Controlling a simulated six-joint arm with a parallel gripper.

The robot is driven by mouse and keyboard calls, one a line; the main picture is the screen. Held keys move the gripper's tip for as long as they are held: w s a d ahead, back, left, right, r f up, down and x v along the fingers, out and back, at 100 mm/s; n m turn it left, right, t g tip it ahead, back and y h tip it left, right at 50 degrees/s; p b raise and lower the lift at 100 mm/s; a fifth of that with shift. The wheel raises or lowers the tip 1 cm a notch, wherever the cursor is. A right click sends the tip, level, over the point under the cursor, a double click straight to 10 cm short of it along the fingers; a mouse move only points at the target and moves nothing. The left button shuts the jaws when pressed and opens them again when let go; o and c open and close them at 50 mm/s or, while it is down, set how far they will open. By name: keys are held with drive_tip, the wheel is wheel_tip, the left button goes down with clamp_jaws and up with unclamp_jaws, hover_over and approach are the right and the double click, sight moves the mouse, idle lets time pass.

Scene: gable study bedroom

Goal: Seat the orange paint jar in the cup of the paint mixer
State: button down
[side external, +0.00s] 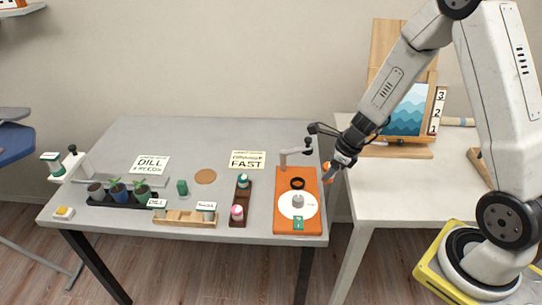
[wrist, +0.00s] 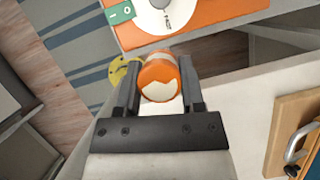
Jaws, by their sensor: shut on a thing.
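The orange paint jar (wrist: 158,80) is between the two dark fingers of my gripper (wrist: 158,65) in the wrist view, with a white patch facing the camera. In the side view, my gripper (side external: 332,171) holds the jar (side external: 327,176) just right of the paint mixer, above the gap between the tables. The mixer has an orange base (side external: 283,226), a white disc (side external: 286,207) with a grey hub, and a black ring (side external: 297,183) that looks like its cup. The wrist view shows part of the orange base (wrist: 225,14) and disc (wrist: 150,22); the ring is not visible there.
A grey-pink arm-like post (side external: 293,153) stands at the mixer's back edge. A dark rack (side external: 241,206) with jars is left of the mixer. A wooden tray (side external: 180,219) and potted plants (side external: 118,192) are farther left. The right table (side external: 400,190) has clear space in front.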

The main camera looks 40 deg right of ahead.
drive_tip(key=w+f, duration=0.2)
drive_tip(key=w, duration=0.1)
drive_tip(key=w+d+f, duration=0.1)
drive_tip(key=w+f, duration=0.2)
drive_tip(key=w, duration=0.1)
drive_tip(key=w+f, duration=0.2)
drive_tip(key=w, duration=0.2)
drive_tip(key=shift+d+f, duration=0.35)
drive_tip(key=shift+f, duration=0.05)
drive_tip(key=shift+w+d+f, duration=0.1)
drive_tip(key=shift+w+f, duration=0.35)
drive_tip(key=shift+w+f, duration=0.2)
drive_tip(key=shift+f, duration=1.6)
